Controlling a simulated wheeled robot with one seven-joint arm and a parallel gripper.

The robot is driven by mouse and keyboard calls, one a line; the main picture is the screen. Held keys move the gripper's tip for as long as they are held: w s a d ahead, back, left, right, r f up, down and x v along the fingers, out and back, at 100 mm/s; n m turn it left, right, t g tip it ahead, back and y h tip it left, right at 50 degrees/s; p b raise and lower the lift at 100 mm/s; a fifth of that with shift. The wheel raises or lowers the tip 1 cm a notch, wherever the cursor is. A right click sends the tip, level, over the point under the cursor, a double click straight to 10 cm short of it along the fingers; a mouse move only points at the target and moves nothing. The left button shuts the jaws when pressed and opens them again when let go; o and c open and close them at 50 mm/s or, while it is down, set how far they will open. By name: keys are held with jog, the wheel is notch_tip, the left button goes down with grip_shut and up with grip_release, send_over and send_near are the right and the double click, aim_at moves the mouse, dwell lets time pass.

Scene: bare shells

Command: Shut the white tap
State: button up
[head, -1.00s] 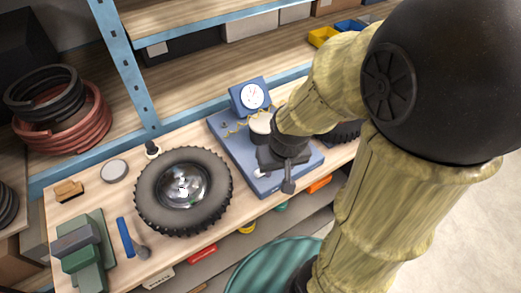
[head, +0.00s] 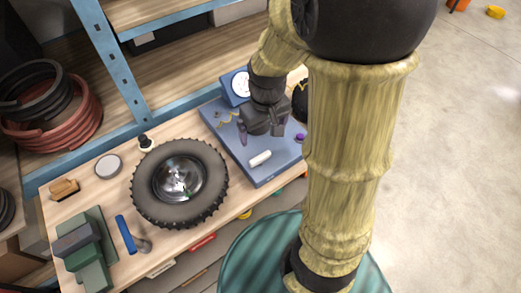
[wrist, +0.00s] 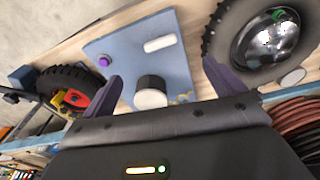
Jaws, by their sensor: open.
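The white tap (head: 260,158) shows as a white bar-shaped handle near the front of a blue board (head: 228,136). Its length runs roughly along the board's front edge. In the wrist view the tap (wrist: 159,44) lies beyond my fingertips, clear of them. My gripper (head: 263,130) is open and empty above the board, behind the tap in the head view. My arm hides part of the board.
A purple button (head: 300,136) is on the board's right side. A gauge (head: 240,84) stands at its back. A large tyred wheel (head: 180,183) lies to the left on the bench. Another wheel (wrist: 75,90) is on the opposite side. A blue shelf post (head: 124,70) rises behind.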

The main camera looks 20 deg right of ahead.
aim_at(260, 157)
jog(key=shift+n+g, duration=0.5)
jog(key=shift+n, duration=0.2)
jog(key=w+f+p, duration=0.1)
jog(key=f, duration=0.4)
jog(key=w+f+p, duration=0.1)
jog(key=f, duration=0.4)
jog(key=w+f+p, duration=0.1)
jog(key=f, duration=0.5)
jog(key=shift+f+p, duration=0.1)
jog(key=shift+p, duration=0.3)
jog(key=shift+s, duration=0.1)
jog(key=shift+c, duration=0.4)
jog(key=c, duration=0.9)
